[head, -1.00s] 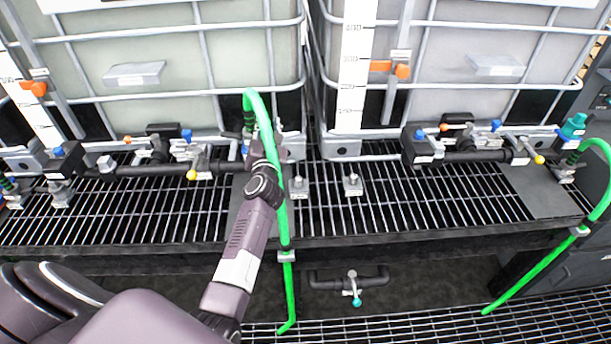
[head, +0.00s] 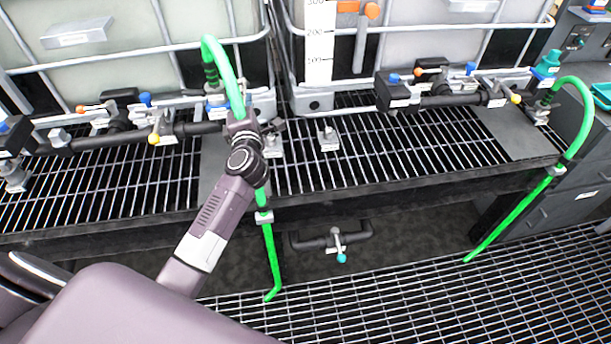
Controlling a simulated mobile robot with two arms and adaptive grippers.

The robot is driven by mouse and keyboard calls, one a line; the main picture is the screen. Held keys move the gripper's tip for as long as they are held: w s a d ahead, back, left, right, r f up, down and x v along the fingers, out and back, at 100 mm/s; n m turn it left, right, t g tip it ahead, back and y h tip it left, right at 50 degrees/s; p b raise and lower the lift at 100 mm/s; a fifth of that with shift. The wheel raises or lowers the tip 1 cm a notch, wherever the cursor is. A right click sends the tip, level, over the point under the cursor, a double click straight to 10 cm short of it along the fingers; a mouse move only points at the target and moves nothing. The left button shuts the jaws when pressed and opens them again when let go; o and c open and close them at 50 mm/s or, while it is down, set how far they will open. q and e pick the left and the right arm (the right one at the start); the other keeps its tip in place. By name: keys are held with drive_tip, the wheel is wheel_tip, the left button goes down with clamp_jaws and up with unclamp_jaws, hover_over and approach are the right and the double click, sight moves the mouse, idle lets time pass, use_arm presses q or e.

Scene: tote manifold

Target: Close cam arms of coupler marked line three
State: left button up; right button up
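A green hose (head: 270,250) arches up behind my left gripper and bends down into a coupler (head: 214,101) on the rack at the left tote's front. The coupler is small and partly hidden, so I cannot read its marking or tell how its cam arms stand. My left gripper (head: 240,122) is just right of and in front of this coupler, over the hose run. Its fingers are dark and small; I cannot tell if they are open or touch anything. A second green hose (head: 518,215) arches to a coupler (head: 543,103) below a teal cap at the right. My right gripper is not in view.
Two caged totes stand behind the grated rack. Black pipes with yellow-knobbed valves (head: 154,139) and blue-knobbed parts run along their fronts. A small grey block (head: 328,139) stands on the grating. A teal-handled valve (head: 340,246) sits under the rack edge.

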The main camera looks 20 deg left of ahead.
use_arm(q)
drive_tip(key=s+d+f+m+t+h+b, duration=0.1)
drive_tip(key=s+d+f+m+h, duration=0.2)
drive_tip(key=d+f+m+h, duration=0.2)
drive_tip(key=s+d+f+m+h+b, duration=0.1)
drive_tip(key=s+d+f+m+h, duration=0.2)
drive_tip(key=d+f+m, duration=0.8)
drive_tip(key=shift+s+d+m+t+h, duration=0.4)
drive_tip(key=shift+d+m+h, duration=0.2)
drive_tip(key=shift+d+h, duration=0.95)
drive_tip(key=shift+d+y, duration=0.2)
drive_tip(key=shift+y, duration=0.05)
